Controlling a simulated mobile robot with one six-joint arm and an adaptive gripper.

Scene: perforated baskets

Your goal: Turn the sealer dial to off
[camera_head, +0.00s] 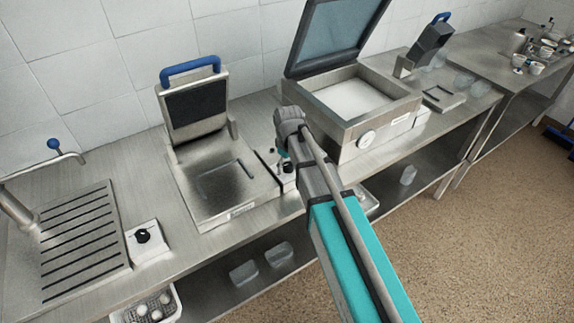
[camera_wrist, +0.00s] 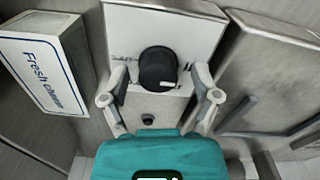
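A round black dial (camera_wrist: 158,66) with a pale pointer mark sits on a white panel (camera_wrist: 120,28) in the wrist view. The pointer points to the right. A small black knob (camera_wrist: 148,119) lies below the dial. My gripper (camera_wrist: 160,78) is open, with one finger on each side of the dial and a gap to it on both sides. In the head view my gripper (camera_head: 281,153) is over the narrow control box (camera_head: 287,181) beside the blue-handled press (camera_head: 205,185); my arm hides part of this box.
A separate white box with a black knob (camera_head: 143,236) sits left, near a slotted drain (camera_head: 85,240). A sign reading "Fresh" (camera_wrist: 42,75) stands left in the wrist view.

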